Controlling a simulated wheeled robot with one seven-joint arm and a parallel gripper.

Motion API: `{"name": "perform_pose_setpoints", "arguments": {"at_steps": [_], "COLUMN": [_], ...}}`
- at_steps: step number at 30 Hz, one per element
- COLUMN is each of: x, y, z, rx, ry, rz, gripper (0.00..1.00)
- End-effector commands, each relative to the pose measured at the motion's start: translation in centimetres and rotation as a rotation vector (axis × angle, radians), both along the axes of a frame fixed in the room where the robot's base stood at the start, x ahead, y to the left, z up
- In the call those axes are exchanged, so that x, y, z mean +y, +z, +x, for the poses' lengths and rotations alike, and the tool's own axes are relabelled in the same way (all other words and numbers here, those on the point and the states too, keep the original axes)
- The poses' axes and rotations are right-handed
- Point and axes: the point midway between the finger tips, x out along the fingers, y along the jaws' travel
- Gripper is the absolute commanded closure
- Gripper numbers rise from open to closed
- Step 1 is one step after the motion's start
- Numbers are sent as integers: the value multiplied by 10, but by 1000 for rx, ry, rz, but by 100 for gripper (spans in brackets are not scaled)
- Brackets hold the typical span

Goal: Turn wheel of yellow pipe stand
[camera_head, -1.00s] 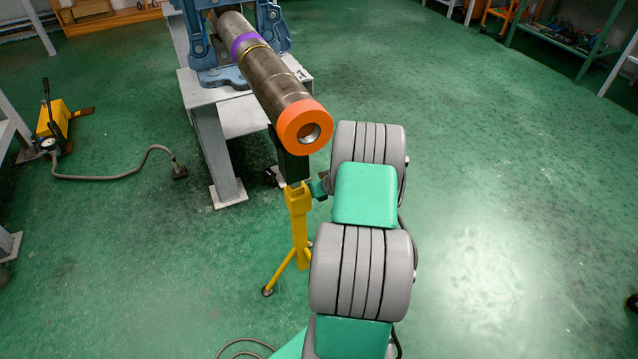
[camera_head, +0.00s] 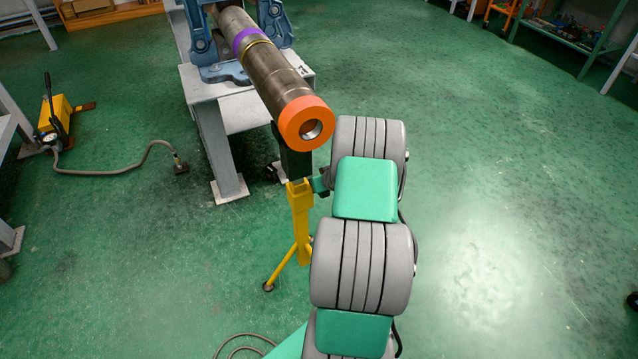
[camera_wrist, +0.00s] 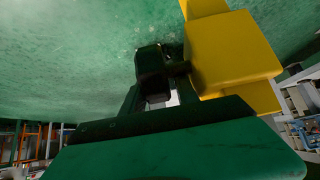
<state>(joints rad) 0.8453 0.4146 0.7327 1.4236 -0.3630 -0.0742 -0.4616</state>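The yellow pipe stand (camera_head: 301,222) stands on the floor under the orange-ringed end of the long pipe (camera_head: 275,80). In the head view my arm hides most of my gripper; a small green part (camera_head: 320,183) shows right beside the top of the stand's post. In the wrist view the yellow stand (camera_wrist: 232,55) is close at upper right. A dark, blocky piece (camera_wrist: 152,70) lies by the ends of my gripper (camera_wrist: 157,92), with a dark shaft running from it to the stand. The wheel's outline is not clear. I cannot tell whether the fingers grip it.
The pipe rests in a blue vise (camera_head: 222,73) on a grey metal table (camera_head: 210,92). A yellow hand pump (camera_head: 58,120) with a hose lies on the floor at left. Green shelving (camera_head: 575,40) stands at the far right.

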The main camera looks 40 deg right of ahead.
Motion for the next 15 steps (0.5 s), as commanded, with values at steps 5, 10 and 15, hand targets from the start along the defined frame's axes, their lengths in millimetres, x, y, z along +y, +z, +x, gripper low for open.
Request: {"name": "perform_pose_setpoints", "arguments": {"at_steps": [5, 10, 15], "x": [3, 11, 16], "y": [17, 44, 57], "z": [-11, -34, -48], "rx": [-2, -1, 1], "ry": [-1, -1, 2], "rz": [-1, -1, 1], "gripper": [64, 64, 64]}}
